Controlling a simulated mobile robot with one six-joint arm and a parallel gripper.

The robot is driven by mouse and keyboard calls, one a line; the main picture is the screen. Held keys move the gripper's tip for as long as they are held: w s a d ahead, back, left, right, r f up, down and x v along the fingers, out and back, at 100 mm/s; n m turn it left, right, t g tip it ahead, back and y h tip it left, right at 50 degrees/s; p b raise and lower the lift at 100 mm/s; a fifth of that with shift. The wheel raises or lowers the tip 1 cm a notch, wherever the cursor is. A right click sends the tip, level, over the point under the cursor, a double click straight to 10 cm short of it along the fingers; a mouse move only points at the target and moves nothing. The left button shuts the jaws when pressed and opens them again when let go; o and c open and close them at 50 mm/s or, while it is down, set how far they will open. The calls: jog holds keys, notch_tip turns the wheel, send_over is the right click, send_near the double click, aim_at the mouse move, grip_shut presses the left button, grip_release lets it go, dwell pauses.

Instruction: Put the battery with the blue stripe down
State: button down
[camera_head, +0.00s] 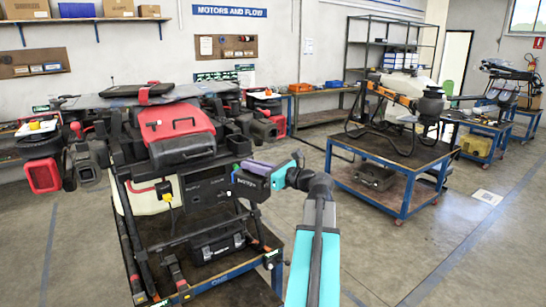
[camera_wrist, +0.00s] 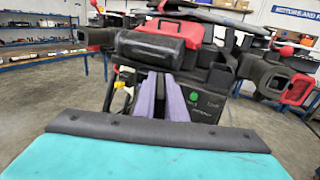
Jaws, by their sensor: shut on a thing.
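My gripper (camera_head: 258,168) is in the middle of the head view, with purple fingers close together. They also show in the wrist view (camera_wrist: 160,98). It is shut on a dark box-shaped battery (camera_head: 250,187), held beside the drone's front. The battery also shows right of the fingers in the wrist view (camera_wrist: 202,106), with a green round mark and small pale lettering. A small blue-green patch shows near its left end in the head view, but I cannot make out a clear blue stripe. The fingers hide part of it.
The spray drone (camera_head: 180,135), with a red-topped black unit, stands on a blue-framed cart (camera_head: 215,278). Another cart (camera_head: 395,172) with drone parts stands to the right. The floor between is clear.

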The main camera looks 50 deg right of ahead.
jog(key=w+a+f+n+g+y+b, duration=0.1)
jog(key=w+a+f+n+y, duration=0.15)
jog(key=w+a+f, duration=0.5)
jog(key=w+a+f+n+g+y+b, duration=0.1)
jog(key=w+a+f+y, duration=0.2)
jog(key=a, duration=0.7)
jog(key=w+a+f+n+y+b, duration=0.1)
jog(key=w+a+f+n+y, duration=0.1)
jog(key=w+a+f, duration=0.4)
jog(key=s+a+f+n+g+y, duration=0.1)
jog(key=a+f, duration=0.3)
jog(key=a, duration=0.5)
jog(key=s+a+f+n+g+y+b, duration=0.1)
jog(key=a+f+n+g+y, duration=0.1)
jog(key=a, duration=0.7)
jog(key=s+a+f+n+g+y+b, duration=0.1)
jog(key=s+a+f+g+y, duration=0.1)
jog(key=a+f, duration=0.5)
jog(key=shift+a+y, duration=0.45)
jog(key=shift+a, duration=0.6)
jog(key=shift+d+n, duration=0.1)
jog(key=shift+n, duration=0.15)
